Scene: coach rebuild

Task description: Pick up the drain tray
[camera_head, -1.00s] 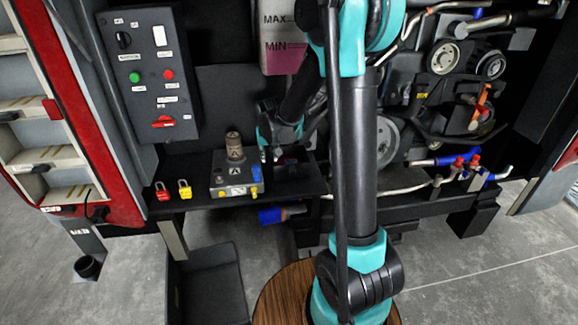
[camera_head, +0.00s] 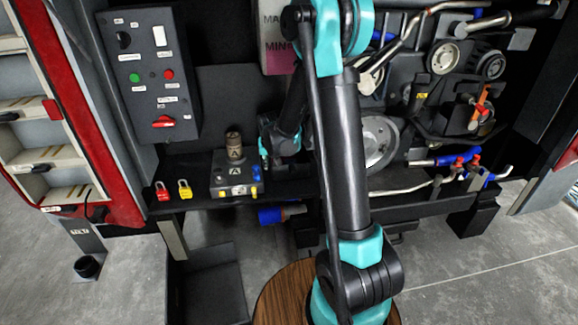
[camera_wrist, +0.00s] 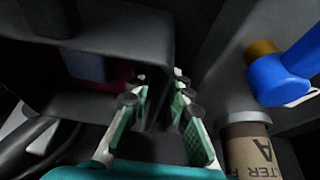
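A dark grey, tray-like part with a rounded edge (camera_wrist: 145,28) fills the upper left of the wrist view. I cannot tell for certain that it is the drain tray. My gripper (camera_wrist: 159,82) has its two green-padded fingers apart, and a dark wall edge appears between them. Contact with that edge is not clear. In the head view my gripper (camera_head: 264,148) is low over the shelf, just right of the filter unit; its fingertips and what lies between them are hard to make out.
A filter canister (camera_head: 234,146) stands on a grey housing (camera_head: 231,181) with a blue fitting, close on the right in the wrist view (camera_wrist: 247,150). Red (camera_head: 162,192) and yellow (camera_head: 184,189) padlocks are on the shelf. A black open bin (camera_head: 212,292) is on the floor.

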